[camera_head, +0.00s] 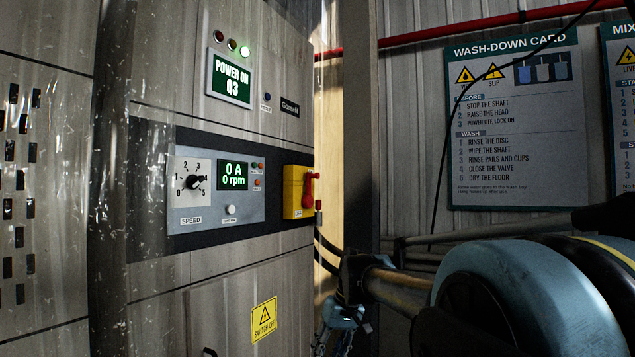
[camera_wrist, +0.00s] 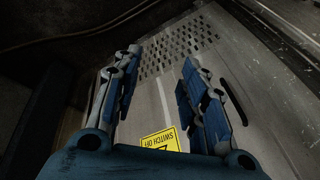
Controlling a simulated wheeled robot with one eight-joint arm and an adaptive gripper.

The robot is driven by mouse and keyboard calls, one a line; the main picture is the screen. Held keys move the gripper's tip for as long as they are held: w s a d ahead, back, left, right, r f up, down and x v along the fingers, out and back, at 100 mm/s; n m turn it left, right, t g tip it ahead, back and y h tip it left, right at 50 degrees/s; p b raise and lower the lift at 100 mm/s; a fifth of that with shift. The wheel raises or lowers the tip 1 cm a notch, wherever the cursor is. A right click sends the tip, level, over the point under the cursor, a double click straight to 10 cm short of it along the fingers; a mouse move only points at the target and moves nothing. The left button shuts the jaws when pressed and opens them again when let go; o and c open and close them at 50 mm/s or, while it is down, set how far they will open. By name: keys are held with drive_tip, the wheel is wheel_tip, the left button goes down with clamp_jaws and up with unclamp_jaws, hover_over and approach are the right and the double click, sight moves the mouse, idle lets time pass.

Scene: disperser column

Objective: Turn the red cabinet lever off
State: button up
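The red lever (camera_head: 310,188) sits on a yellow switch box (camera_head: 293,192) at the right edge of the grey cabinet (camera_head: 230,275) in the head view. The lever appears upright. The cabinet's screen (camera_head: 232,78) reads "POWER ON Q3" and a green lamp is lit. My gripper (camera_head: 341,335) is low and right of the cabinet, below the lever and apart from it. In the wrist view my gripper (camera_wrist: 154,88) has its two blue fingers spread with nothing between them. The lever does not show in the wrist view.
A speed panel (camera_head: 215,190) with a dial and a "0 A 0 rpm" display is left of the switch box. A yellow "SWITCH OFF" sign (camera_head: 264,319) is on the lower cabinet. A wash-down card (camera_head: 512,120) and a red pipe (camera_head: 450,32) are on the back wall.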

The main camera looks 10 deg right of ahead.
drive_tip(key=w+a+r+n+t+y, duration=0.15)
drive_tip(key=w+r+y, duration=0.25)
drive_tip(key=w+r, duration=1)
drive_tip(key=n+t+y, duration=0.7)
drive_tip(key=y, duration=0.1)
approach(319, 177)
drive_tip(key=x, duration=1.1)
